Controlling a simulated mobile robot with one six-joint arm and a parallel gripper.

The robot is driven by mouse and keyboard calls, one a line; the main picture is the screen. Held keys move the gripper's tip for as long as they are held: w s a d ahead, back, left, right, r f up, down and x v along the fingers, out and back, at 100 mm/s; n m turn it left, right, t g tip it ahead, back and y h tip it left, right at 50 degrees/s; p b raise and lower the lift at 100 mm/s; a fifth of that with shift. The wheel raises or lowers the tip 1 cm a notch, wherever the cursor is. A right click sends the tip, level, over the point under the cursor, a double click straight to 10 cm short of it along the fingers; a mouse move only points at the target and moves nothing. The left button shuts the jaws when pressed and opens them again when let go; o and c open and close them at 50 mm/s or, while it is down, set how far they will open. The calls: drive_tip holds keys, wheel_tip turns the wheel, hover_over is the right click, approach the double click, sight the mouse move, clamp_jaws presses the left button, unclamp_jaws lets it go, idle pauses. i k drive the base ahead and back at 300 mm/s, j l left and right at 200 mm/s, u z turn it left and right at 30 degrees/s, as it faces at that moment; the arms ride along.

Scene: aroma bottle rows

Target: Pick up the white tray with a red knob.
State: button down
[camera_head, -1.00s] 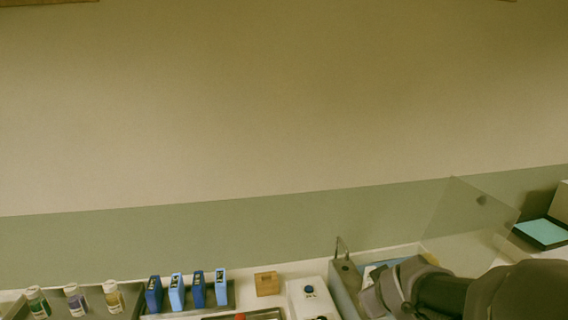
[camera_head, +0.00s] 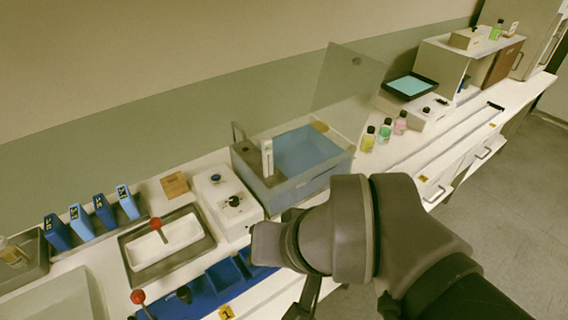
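The white tray (camera_head: 178,237) is a small oblong dish at the lower left of the head view. It lies inside a grey metal tray (camera_head: 206,246), with a red knob (camera_head: 155,223) standing up at its left end. A second red knob (camera_head: 138,297) shows lower down, beside the blue rack; what it belongs to is cut off by the frame. My arm reaches in from the lower right, to the right of the white tray and apart from it. Part of my gripper (camera_head: 308,296) shows dark below the wrist; its fingertips are hidden or out of frame.
A blue rack (camera_head: 203,289) lies in front of the metal tray. Several blue boxes (camera_head: 104,211) stand behind it at left. A white device (camera_head: 225,199) and a clear-walled blue basin (camera_head: 318,147) stand to its right. Small bottles (camera_head: 385,131) stand farther right.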

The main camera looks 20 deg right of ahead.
sight(157, 244)
drive_tip(key=i+j+u, duration=0.1)
drive_tip(key=j+u, duration=0.15)
drive_tip(key=u, duration=0.2)
drive_tip(key=i+j+u, duration=0.2)
drive_tip(key=u, duration=0.3)
drive_tip(key=i+j+u, duration=0.15)
drive_tip(key=u, duration=0.3)
